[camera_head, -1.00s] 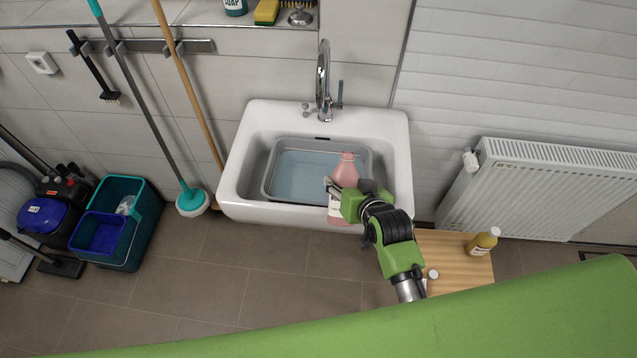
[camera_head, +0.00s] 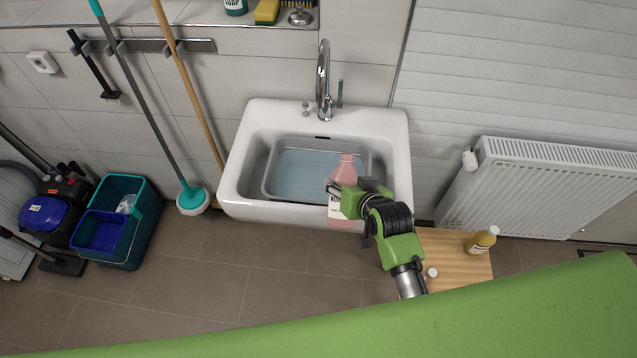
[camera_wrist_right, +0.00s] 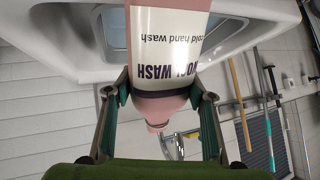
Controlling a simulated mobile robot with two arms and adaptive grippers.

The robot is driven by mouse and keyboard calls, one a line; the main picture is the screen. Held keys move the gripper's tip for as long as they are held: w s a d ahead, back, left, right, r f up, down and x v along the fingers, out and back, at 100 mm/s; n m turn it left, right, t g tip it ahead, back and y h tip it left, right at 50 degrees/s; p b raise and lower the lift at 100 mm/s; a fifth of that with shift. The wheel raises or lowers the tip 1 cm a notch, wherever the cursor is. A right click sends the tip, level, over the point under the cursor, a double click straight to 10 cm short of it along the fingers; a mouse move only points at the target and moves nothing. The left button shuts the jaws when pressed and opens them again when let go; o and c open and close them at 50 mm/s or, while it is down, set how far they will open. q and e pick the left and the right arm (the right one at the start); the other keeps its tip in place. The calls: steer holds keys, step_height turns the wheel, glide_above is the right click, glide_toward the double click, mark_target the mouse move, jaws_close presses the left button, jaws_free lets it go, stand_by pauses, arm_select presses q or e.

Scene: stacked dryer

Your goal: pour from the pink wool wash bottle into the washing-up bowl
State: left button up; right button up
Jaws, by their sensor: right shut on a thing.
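The pink wool wash bottle (camera_head: 346,171) is in my right gripper (camera_head: 335,191), which is shut on it at the front right of the sink. In the right wrist view the bottle (camera_wrist_right: 180,45) stands between the two fingers (camera_wrist_right: 160,95), with its "wool wash" label showing. Its neck points toward the tap side. The grey washing-up bowl (camera_head: 268,180) sits in the white sink and holds bluish water. The bottle's neck end overlaps the bowl's right part in the head view; I cannot tell its exact height or tilt. My left gripper is not in view.
The white sink (camera_head: 235,190) has a chrome tap (camera_head: 323,80) at its back. A wooden surface (camera_head: 450,265) at the right bears a yellow bottle (camera_head: 482,240). A radiator (camera_head: 540,190) is farther right. Mop (camera_head: 193,200) and buckets (camera_head: 125,220) stand left.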

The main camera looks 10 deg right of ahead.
stand_by(0.3)
steer(key=shift+s+f+g, duration=0.15)
steer(key=shift+f+g, duration=0.15)
steer(key=shift+g, duration=0.2)
steer(key=shift+s+a+f+g, duration=0.1)
steer(key=shift+s+f+g, duration=0.05)
steer(key=shift+g, duration=0.25)
stand_by(0.4)
steer(key=shift+s+f+m+g, duration=0.1)
steer(key=shift+f+m+g, duration=0.15)
steer(key=shift+m+g, duration=0.05)
steer(key=shift+f+y, duration=0.1)
steer(key=shift+y, duration=0.2)
stand_by(0.5)
steer(key=shift+s+f+g, duration=0.15)
steer(key=shift+f+g, duration=0.25)
steer(key=shift+g, duration=0.2)
stand_by(0.5)
steer(key=shift+s+a+f+m+g+y, duration=0.1)
steer(key=shift+f+m+g+y, duration=0.2)
steer(key=shift+f+g, duration=0.3)
